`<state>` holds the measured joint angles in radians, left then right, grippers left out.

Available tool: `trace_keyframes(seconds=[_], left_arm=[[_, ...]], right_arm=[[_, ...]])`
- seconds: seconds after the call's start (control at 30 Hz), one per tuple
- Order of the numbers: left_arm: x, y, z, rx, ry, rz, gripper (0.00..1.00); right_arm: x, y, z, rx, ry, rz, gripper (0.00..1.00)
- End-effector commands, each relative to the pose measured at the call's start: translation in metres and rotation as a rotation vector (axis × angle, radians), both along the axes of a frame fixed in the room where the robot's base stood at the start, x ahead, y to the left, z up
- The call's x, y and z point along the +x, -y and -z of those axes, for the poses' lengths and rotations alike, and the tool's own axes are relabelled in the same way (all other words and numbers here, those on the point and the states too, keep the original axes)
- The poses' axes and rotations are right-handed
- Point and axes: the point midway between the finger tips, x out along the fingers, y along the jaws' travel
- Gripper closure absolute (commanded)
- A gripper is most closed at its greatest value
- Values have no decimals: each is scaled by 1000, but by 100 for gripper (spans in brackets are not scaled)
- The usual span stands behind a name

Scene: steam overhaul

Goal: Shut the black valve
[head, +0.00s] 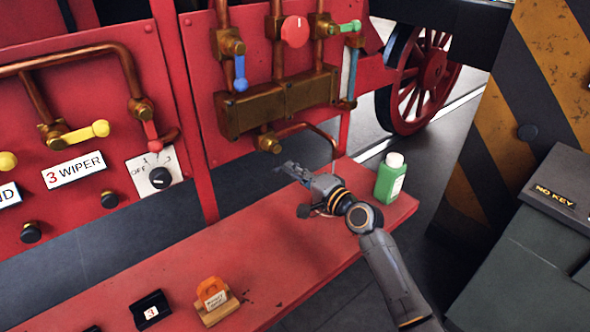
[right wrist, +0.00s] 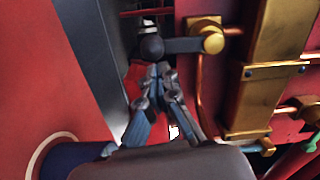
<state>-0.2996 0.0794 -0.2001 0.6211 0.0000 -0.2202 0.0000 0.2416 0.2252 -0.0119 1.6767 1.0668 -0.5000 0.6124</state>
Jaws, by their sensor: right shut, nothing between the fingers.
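The black valve shows in the right wrist view as a dark lever (right wrist: 188,46) with a black ball knob at its left end. Its right end sits on a brass hub (right wrist: 213,44). In the head view a brass valve body (head: 268,142) hangs under the brass block; the black lever is hard to make out there beside my gripper. My right gripper (head: 288,167) is shut and empty, just below and right of that body. In the right wrist view its fingertips (right wrist: 155,72) are right at the ball knob; I cannot tell whether they touch. My left gripper is out of view.
A green bottle (head: 390,177) stands on the red running board (head: 290,255), right of my gripper.

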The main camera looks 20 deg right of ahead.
Motion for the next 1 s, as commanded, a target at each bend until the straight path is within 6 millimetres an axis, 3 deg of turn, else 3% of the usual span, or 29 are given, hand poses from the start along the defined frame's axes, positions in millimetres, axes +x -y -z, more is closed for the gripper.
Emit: trace_keyframes(seconds=[0.67, 1.0], left_arm=[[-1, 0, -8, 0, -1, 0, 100], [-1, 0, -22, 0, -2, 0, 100]], right_arm=[[-3, -8, 2, 116, -43, -2, 100], [-7, -21, 4, 293, -108, -3, 100]])
